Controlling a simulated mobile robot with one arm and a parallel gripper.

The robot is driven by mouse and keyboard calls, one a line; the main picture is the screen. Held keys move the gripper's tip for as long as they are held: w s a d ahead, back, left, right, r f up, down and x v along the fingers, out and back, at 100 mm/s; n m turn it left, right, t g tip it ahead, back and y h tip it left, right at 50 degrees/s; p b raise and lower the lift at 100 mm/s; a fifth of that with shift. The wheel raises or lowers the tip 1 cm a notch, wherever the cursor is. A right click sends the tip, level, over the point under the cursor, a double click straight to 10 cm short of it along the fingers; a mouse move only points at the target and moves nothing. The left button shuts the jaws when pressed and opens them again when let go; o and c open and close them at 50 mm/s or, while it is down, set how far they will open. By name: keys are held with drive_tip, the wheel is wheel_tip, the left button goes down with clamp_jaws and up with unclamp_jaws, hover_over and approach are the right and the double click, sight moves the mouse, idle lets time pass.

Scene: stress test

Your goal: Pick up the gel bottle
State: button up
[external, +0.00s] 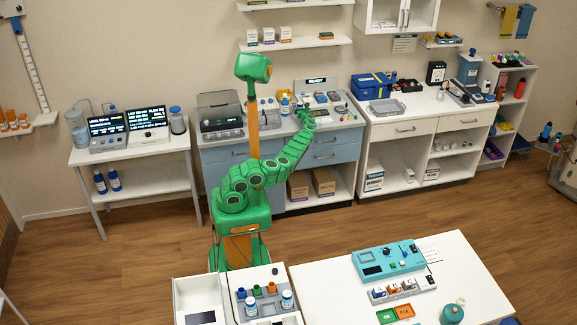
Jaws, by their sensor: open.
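My green arm reaches over the blue-fronted counter (222,143) at the back wall. My gripper (304,113) is at its far end, low over the worktop among small items. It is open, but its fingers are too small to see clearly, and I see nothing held. A small white bottle with blue on it (285,107) stands upright just left of my gripper, apart from it. No label can be read, so I cannot tell whether this is the gel bottle. What lies directly behind my gripper is partly hidden.
A grey machine (220,115) stands left on the counter, and a display panel (316,84) behind my gripper. Small instruments crowd the worktop to the right. A white cabinet (390,130) adjoins on the right. A white table (330,285) with a teal device (388,260) stands in front.

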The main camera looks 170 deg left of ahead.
drive_tip(key=shift+s, duration=0.4)
drive_tip(key=shift+c, duration=0.2)
drive_tip(key=c, duration=1.2)
drive_tip(key=shift+r, duration=0.15)
wheel_tip(320, 180, up, 10)
drive_tip(key=shift+f, duration=0.15)
